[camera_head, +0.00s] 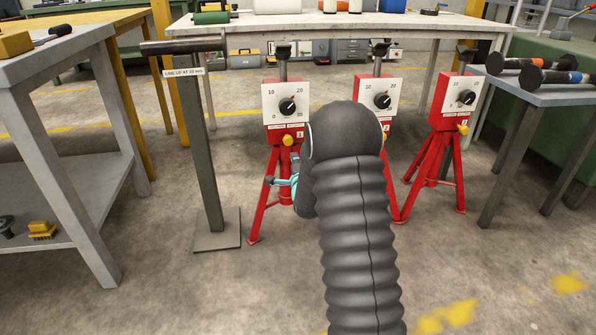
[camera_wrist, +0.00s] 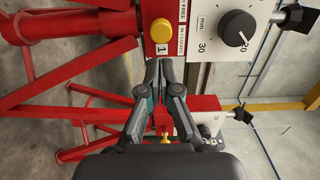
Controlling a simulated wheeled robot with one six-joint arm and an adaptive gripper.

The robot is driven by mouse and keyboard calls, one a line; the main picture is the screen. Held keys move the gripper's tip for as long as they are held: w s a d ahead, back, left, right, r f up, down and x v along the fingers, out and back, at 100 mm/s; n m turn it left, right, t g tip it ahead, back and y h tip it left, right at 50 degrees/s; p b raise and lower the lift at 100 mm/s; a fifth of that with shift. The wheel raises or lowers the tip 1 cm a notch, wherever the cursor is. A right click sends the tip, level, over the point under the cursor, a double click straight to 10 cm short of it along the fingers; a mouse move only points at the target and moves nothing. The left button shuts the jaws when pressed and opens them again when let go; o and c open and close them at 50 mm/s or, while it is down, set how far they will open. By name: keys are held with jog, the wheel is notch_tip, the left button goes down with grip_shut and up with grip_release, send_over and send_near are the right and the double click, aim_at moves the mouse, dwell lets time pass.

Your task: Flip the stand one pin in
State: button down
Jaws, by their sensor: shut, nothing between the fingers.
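Stand one is a red tripod (camera_head: 283,135) with a white dial plate (camera_head: 286,103), the leftmost of three. Its yellow pin (camera_head: 288,140) shows on the red body below the dial. In the wrist view the same yellow pin (camera_wrist: 161,31) is a round knob beside a label reading 1. My gripper (camera_wrist: 160,64) is shut and empty, its fingertips close to the label and a little short of the pin; I cannot tell if they touch the stand. In the head view my gripper (camera_head: 270,181) is low in front of the stand, partly hidden by my arm.
Two similar red stands (camera_head: 377,95) (camera_head: 460,98) stand to the right. A grey post (camera_head: 207,160) with a line-up sign and a horizontal bar stands at left. Workbenches flank both sides, and a long bench (camera_head: 440,22) is behind. Open floor lies in front.

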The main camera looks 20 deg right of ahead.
jog(key=shift+s+a, duration=0.25)
jog(key=shift+s, duration=1.1)
jog(key=shift+s+a, duration=0.2)
jog(key=shift+s, duration=1.1)
jog(key=s+f+n+g+y, duration=0.1)
jog(key=s+f+n+g, duration=0.4)
jog(key=f, duration=0.7)
jog(key=s+a+n+g, duration=0.3)
jog(key=s+n+g, duration=0.2)
jog(key=s+n, duration=0.15)
jog(key=s+a+r+n+p, duration=0.3)
jog(key=s+r, duration=0.7)
jog(key=r, duration=0.1)
jog(key=s+a+r+n+g+y+p, duration=0.1)
jog(key=s+a+r+n+p, duration=0.2)
jog(key=s+r, duration=0.7)
jog(key=s+a+r+n+g+y+p, duration=0.1)
jog(key=s+a+r+n+p, duration=0.2)
jog(key=s+r, duration=0.7)
jog(key=shift+s+a+r+p, duration=0.2)
jog(key=shift+a+r+p, duration=0.15)
jog(key=shift+a+r, duration=0.65)
